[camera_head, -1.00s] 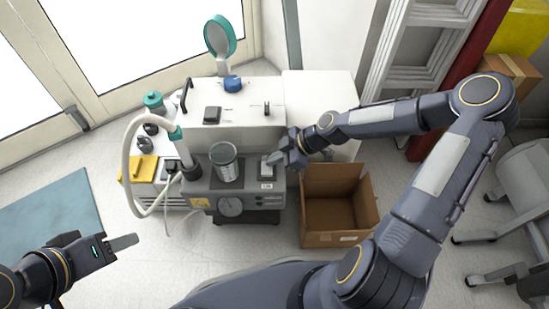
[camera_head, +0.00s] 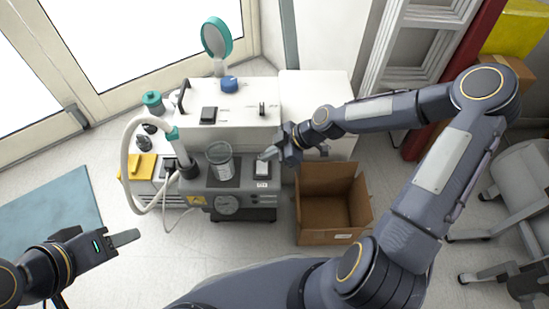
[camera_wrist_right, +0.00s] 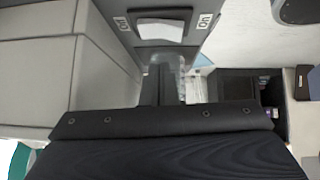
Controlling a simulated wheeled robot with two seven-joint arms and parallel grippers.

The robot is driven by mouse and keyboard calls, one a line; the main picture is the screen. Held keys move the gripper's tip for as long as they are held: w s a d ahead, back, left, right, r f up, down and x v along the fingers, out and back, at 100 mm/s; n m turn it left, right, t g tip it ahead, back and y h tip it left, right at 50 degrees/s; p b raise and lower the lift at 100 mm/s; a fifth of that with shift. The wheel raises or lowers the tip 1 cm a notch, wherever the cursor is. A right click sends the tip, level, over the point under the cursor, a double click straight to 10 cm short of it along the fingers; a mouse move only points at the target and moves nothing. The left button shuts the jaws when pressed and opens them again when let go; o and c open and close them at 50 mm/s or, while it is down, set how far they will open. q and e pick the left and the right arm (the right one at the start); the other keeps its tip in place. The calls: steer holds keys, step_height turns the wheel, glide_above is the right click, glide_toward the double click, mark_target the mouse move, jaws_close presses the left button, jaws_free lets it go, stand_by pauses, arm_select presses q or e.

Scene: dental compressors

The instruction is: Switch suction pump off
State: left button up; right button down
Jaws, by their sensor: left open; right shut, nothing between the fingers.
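The suction pump (camera_head: 232,200) is a grey unit with a clear jar (camera_head: 220,163), a round gauge and a white hose, in front of a white cabinet. Its switch (camera_head: 262,169) is a pale rocker on the pump's top right. It also shows in the right wrist view (camera_wrist_right: 160,28), with a label on each side; its tilt is hard to tell. My right gripper (camera_head: 268,154) is shut and empty, just beside and above the switch; whether it touches cannot be told. Its fingers show in the wrist view (camera_wrist_right: 160,82). My left gripper (camera_head: 122,240) is open and empty at lower left, away from the pump.
An open cardboard box (camera_head: 330,210) stands on the floor right of the pump. The white cabinet (camera_head: 235,112) carries a dark switch, a blue knob and a teal round part. A grey chair (camera_head: 515,200) is at far right. Floor below the pump is clear.

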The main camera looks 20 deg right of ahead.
steer(key=w+p+v, duration=0.1)
steer(key=p+v, duration=0.2)
steer(key=v, duration=0.7)
steer(key=shift+w+d+r, duration=0.2)
steer(key=shift+d+r, duration=0.05)
steer(key=s+r+m+t+h, duration=0.1)
steer(key=s+r+m+h, duration=0.1)
steer(key=s+r+m, duration=0.75)
steer(key=s+r+m+t+h, duration=0.25)
steer(key=s+r+m, duration=0.35)
steer(key=s, duration=0.6)
step_height(320, 180, up, 28)
steer(key=m+p, duration=0.1)
steer(key=p, duration=2.8)
steer(key=shift+d+g, duration=0.4)
steer(key=shift+g, duration=0.05)
